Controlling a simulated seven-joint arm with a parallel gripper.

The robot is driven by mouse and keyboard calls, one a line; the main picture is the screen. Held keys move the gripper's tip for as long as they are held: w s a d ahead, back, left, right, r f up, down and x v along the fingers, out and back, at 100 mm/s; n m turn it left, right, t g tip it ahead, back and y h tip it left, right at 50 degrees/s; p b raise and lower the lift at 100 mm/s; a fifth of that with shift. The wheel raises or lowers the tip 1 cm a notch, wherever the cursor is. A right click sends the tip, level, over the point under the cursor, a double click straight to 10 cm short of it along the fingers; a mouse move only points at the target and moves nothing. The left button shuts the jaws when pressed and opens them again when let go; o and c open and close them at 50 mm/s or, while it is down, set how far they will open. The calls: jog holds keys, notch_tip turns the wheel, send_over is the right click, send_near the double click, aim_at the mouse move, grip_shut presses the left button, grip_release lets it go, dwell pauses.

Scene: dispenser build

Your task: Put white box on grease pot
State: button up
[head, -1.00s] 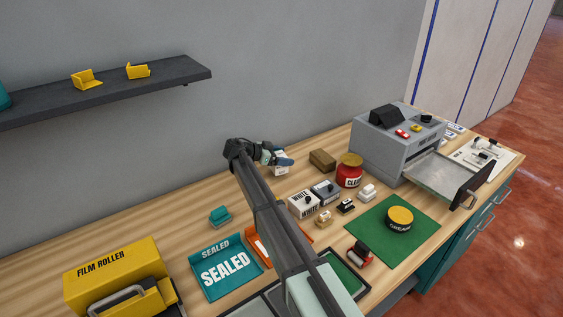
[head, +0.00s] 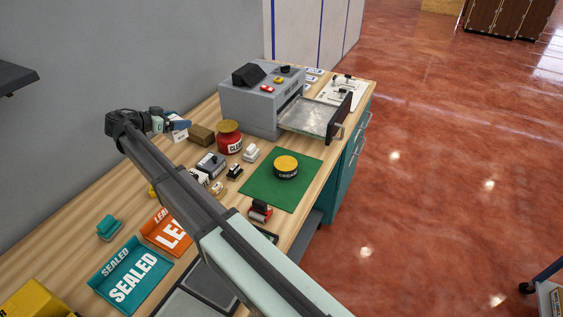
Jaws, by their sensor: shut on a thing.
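The grease pot (head: 286,167), a dark round pot with a yellow lid, stands upright on a green mat (head: 262,193). My gripper (head: 180,125) is over the back of the bench near the wall, far to the left of the pot. It is shut on a small white box (head: 179,136), which shows below the blue-tipped fingers with faint dark print. The fingers partly hide the box. I cannot tell how far it is above the bench.
A brown block (head: 201,135) and red glue jar (head: 229,138) stand between gripper and pot. Several small items lie left of the mat. A grey machine (head: 262,100) with an open drawer (head: 315,115) stands behind it. The pot's lid is clear.

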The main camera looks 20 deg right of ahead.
jog(key=s+d+r+m+g, duration=0.1)
jog(key=s+d, duration=0.3)
jog(key=d, duration=0.5)
jog(key=s+d+r, duration=0.1)
jog(key=s+d, duration=0.2)
jog(key=d, duration=0.6)
jog(key=r+h, duration=0.1)
send_over(288, 161)
jog(key=shift+m+g, duration=0.4)
jog(key=shift+d+f, duration=0.15)
jog(key=shift+f, duration=2.25)
jog(key=shift+d+f, duration=0.1)
jog(key=shift+f, duration=2.3)
jog(key=shift+f, duration=0.15)
jog(key=o, duration=1)
jog(key=shift+s+a+r, duration=0.1)
jog(key=shift+a+r, duration=0.1)
jog(key=shift+r, duration=0.05)
jog(key=v, duration=1.1)
jog(key=shift+a+r, duration=0.1)
jog(key=shift+a, duration=0.2)
